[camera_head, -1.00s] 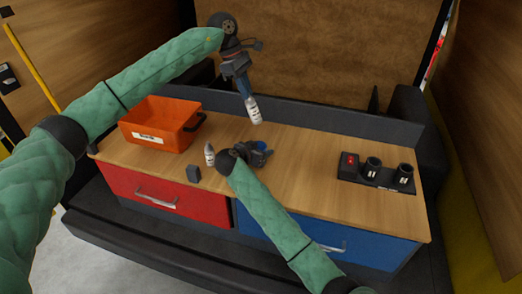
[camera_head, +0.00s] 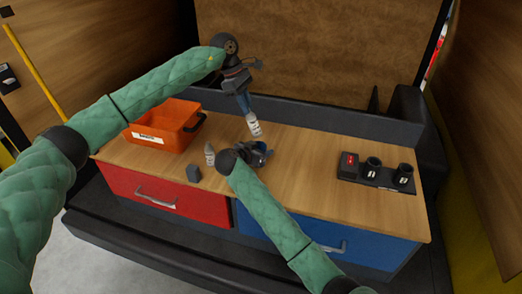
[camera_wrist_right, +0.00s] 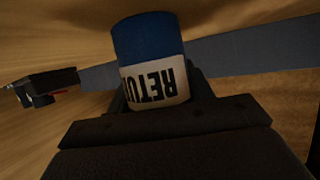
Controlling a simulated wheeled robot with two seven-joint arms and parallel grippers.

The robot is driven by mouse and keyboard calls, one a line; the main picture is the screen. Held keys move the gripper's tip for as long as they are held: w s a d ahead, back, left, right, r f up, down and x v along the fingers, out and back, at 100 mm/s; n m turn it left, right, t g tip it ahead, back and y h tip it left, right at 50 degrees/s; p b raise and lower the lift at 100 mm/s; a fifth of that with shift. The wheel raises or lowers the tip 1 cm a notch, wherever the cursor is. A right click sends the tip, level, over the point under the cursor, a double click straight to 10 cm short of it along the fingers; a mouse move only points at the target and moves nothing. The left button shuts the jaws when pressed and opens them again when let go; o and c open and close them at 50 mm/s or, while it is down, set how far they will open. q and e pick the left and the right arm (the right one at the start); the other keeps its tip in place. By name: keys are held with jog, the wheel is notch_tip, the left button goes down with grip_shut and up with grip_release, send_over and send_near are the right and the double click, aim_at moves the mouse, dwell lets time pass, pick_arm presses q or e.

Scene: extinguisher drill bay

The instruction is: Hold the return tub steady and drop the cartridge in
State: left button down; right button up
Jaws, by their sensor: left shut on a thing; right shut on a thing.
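The return tub (camera_wrist_right: 148,45) is a small blue cylinder with a white band lettered "RETU", the rest hidden, in the right wrist view. My right gripper (camera_head: 264,155) is shut on it just over the worktop; in the head view only a bit of blue shows between the jaws. The cartridge (camera_head: 254,126) is a small white bottle shape with dark print. My left gripper (camera_head: 244,103) is shut on its upper end and holds it tilted. In the head view, the cartridge hangs just above the right gripper, apart from it. The tub's opening cannot be made out.
An orange bin (camera_head: 160,138) stands at the worktop's left back. A black holder (camera_head: 377,179) with round sockets is at right. The wooden worktop (camera_head: 310,170) between is clear.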

aim_at(247, 117)
pick_arm(q)
jog(key=shift+f, duration=2.55)
jog(key=c, duration=1.3)
grip_release()
jog(key=shift+c, duration=0.2)
jog(key=v, duration=1.2)
pick_arm(e)
jog(key=o, duration=1.2)
jog(key=shift+s+a, duration=0.1)
